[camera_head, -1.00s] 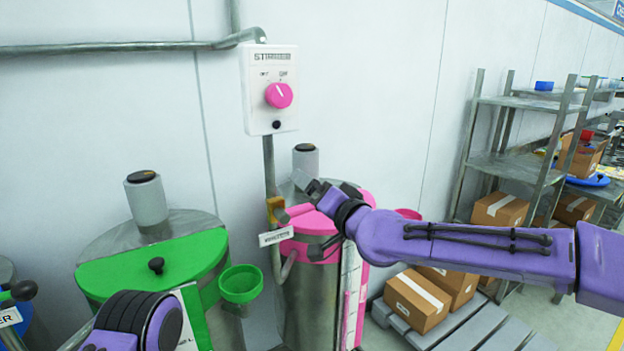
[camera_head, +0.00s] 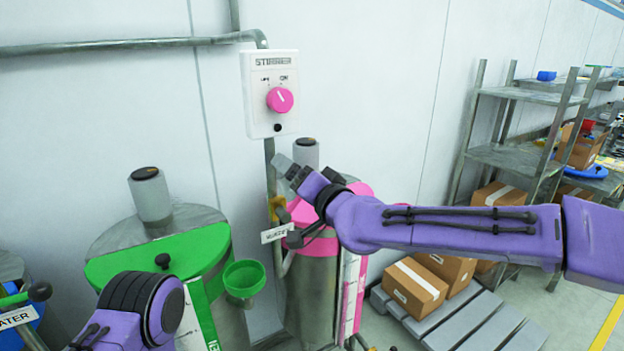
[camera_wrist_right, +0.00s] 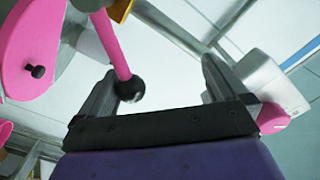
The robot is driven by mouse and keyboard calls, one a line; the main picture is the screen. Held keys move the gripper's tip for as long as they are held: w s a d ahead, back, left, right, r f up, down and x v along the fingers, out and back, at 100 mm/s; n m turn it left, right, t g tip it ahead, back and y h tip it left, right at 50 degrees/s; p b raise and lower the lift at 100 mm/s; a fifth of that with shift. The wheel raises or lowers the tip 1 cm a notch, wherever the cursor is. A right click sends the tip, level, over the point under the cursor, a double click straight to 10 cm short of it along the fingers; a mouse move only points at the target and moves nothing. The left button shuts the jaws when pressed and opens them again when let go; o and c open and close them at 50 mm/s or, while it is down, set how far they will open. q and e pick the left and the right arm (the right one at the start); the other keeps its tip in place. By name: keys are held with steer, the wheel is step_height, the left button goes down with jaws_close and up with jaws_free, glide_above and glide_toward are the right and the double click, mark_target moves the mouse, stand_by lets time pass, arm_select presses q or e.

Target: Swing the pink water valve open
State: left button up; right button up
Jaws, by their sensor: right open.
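The pink water valve shows in the right wrist view as a pink lever (camera_wrist_right: 116,48) ending in a black ball knob (camera_wrist_right: 130,89). Its brass body (camera_wrist_right: 121,9) is at the top edge. In the head view the brass body (camera_head: 274,206) sits above a white label, left of the pink-topped drum (camera_head: 320,246); my arm and wrist hide much of the lever there. My right gripper (camera_head: 284,164) is open. In the wrist view the knob lies beside the inner side of the left-hand finger; I cannot tell whether they touch. My left gripper is out of view; only its wrist shows.
A white stirrer box (camera_head: 262,72) with a pink dial (camera_head: 280,100) hangs above the gripper. A vertical grey pipe runs below it. A green-topped drum (camera_head: 192,247) with a green funnel (camera_head: 244,278) stands left. Boxes on a pallet (camera_head: 470,325) and shelves stand right.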

steer(key=shift+s+a+r, duration=0.15)
steer(key=shift+s+a, duration=0.15)
steer(key=shift+a, duration=0.05)
steer(key=shift+s+a+r+p, duration=0.35)
steer(key=shift+s+a+p, duration=0.1)
steer(key=shift+a, duration=0.15)
steer(key=shift+s+a, duration=0.2)
steer(key=shift+a, duration=0.1)
steer(key=shift+s+a, duration=0.6)
steer(key=shift+a, duration=0.25)
steer(key=shift+w+d+f+b, duration=0.3)
steer(key=shift+w+d+f, duration=0.05)
steer(key=shift+d+f, duration=0.15)
